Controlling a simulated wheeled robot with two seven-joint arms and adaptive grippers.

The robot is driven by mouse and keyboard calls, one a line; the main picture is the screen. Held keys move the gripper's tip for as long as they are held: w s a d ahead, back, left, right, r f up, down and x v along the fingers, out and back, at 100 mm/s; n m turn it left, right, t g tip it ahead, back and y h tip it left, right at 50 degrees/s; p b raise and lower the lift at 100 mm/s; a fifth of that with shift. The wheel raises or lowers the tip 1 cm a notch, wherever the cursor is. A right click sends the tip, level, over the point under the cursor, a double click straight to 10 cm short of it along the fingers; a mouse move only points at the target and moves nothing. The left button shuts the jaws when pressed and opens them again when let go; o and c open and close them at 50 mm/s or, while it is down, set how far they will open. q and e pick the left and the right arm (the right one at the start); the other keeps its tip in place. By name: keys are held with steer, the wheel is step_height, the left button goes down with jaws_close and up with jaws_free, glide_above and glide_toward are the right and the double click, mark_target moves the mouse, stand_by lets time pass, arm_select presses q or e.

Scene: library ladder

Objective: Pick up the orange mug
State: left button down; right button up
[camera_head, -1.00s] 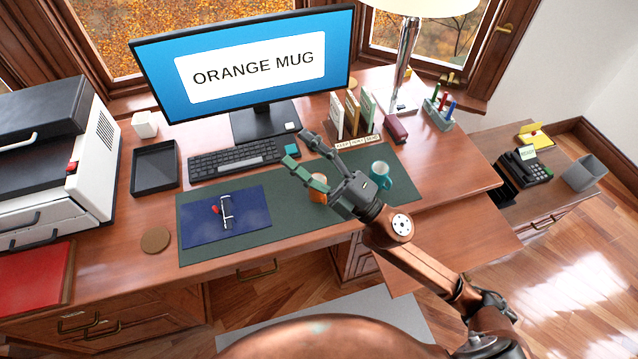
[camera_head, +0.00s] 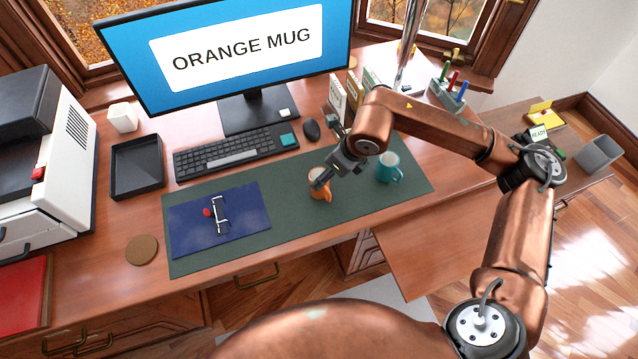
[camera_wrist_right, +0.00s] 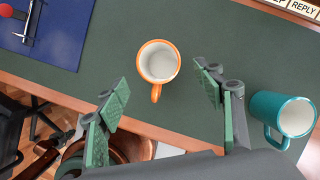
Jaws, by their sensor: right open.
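The orange mug (camera_head: 320,189) stands upright on the green desk mat (camera_head: 290,214), partly covered by my right gripper in the head view. In the right wrist view the orange mug (camera_wrist_right: 158,64) shows its white inside, with its handle toward me. My right gripper (camera_head: 326,172) comes down over the mug from above right. In the wrist view its two green-padded fingers (camera_wrist_right: 160,92) are wide apart, with the mug ahead of and between them, and nothing is held. Contact cannot be seen. My left gripper is not in view.
A teal mug (camera_head: 387,168) stands on the mat just right of the orange one, also seen in the wrist view (camera_wrist_right: 285,113). A blue pad (camera_head: 240,205) lies at left. A keyboard (camera_head: 235,152) and mouse (camera_head: 311,130) are behind. The monitor reads "ORANGE MUG" (camera_head: 240,50).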

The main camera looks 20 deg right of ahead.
mark_target(322, 188)
steer(key=shift+w+f, duration=0.15)
steer(key=shift+f, duration=0.45)
steer(key=shift+b+x, duration=0.5)
steer(key=shift+x, duration=0.7)
steer(key=shift+b+x, duration=0.3)
steer(key=shift+x, duration=0.9)
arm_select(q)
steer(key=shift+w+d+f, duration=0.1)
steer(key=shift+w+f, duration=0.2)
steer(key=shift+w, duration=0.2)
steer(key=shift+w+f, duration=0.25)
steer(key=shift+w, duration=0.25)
arm_select(e)
steer(key=shift+w+r, duration=0.1)
steer(key=shift+r, duration=0.05)
steer(key=shift+c, duration=0.3)
steer(key=shift+c, duration=0.8)
steer(key=c, duration=1.2)
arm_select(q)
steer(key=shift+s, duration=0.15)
